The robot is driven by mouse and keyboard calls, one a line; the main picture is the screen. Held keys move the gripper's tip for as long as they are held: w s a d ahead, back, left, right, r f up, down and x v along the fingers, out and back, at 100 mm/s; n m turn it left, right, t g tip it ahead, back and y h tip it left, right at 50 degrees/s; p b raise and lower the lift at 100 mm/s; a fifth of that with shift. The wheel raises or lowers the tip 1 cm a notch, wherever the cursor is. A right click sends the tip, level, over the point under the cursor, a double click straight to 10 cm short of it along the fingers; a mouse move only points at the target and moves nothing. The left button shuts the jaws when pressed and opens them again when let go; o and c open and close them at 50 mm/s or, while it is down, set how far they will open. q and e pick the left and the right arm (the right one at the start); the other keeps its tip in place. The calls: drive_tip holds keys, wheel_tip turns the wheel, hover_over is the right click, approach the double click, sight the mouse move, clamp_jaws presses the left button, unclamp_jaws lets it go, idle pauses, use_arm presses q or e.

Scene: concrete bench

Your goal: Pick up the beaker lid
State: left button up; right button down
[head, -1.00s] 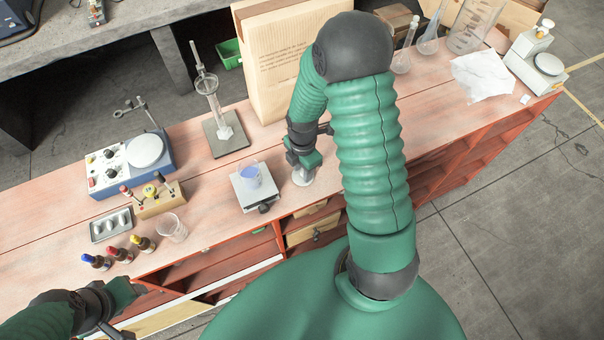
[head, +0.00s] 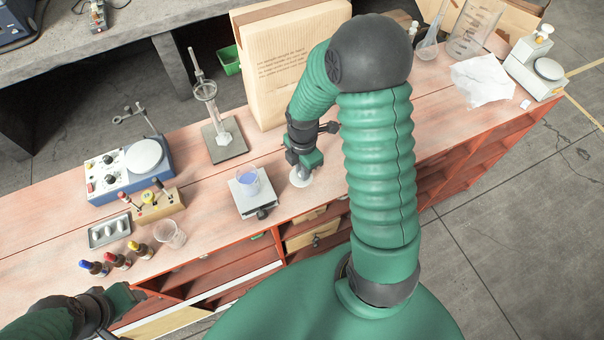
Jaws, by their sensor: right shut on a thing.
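The beaker lid (head: 300,179) is a small pale disc near the front edge of the bench, right of the small stand. My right gripper (head: 302,169) is above it, pointing down and shut on it. The fingertips are small and partly hidden, and I cannot tell whether the lid is clear of the bench top. The beaker (head: 248,182) with blue liquid stands uncovered on the small stand (head: 256,204) to the left. My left gripper (head: 127,298) is low at the left, in front of the bench; its fingers are not clear.
Paper (head: 483,80) and a balance (head: 535,70) are far right.

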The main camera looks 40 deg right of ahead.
drive_tip(key=s+a+r, duration=0.2)
drive_tip(key=s+a, duration=0.2)
drive_tip(key=a, duration=0.3)
drive_tip(key=s+a+r, duration=0.3)
drive_tip(key=s+a, duration=0.1)
drive_tip(key=a, duration=0.3)
